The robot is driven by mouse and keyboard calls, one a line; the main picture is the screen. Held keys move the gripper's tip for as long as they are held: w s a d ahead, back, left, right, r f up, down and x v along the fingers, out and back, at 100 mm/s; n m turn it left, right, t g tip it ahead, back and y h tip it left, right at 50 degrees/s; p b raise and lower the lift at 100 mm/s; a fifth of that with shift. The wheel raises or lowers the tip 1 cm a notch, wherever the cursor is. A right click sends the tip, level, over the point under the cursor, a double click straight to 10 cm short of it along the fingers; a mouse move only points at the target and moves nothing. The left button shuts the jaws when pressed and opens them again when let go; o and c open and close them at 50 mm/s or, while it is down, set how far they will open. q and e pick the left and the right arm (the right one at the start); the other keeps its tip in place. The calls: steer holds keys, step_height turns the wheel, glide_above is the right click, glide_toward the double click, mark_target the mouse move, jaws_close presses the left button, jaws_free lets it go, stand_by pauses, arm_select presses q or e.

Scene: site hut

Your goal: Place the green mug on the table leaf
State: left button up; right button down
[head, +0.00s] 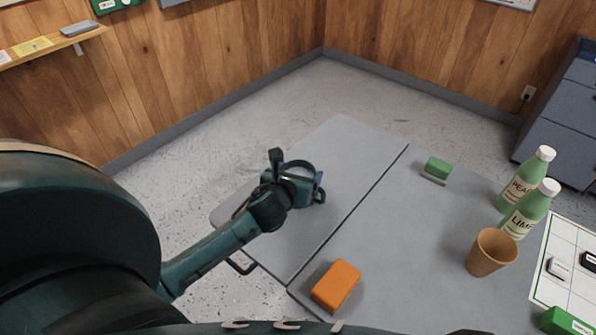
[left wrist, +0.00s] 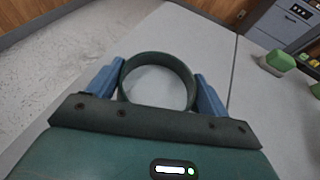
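The green mug (head: 299,168) shows in the head view as a dark green ring over the table leaf (head: 345,150), the grey panel left of the seam. My left gripper (head: 296,180) is around it. In the left wrist view the mug's round rim (left wrist: 158,60) sits between the two blue fingers of my left gripper (left wrist: 158,88), which press against it from both sides. The leaf (left wrist: 185,35) lies beneath. My gripper hides much of the mug, and I cannot tell whether its base touches the leaf. My right gripper is not in view.
Blue drawers (head: 560,115) stand beyond. The leaf's far part is clear.

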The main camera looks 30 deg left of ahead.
arm_select(q)
steer(key=o, duration=0.4)
steer(key=shift+o, duration=0.2)
steer(key=shift+r, duration=0.1)
steer(key=p+v, duration=0.1)
steer(key=v, duration=1.1)
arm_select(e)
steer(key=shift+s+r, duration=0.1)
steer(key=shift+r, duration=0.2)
arm_select(q)
steer(key=shift+s, duration=0.1)
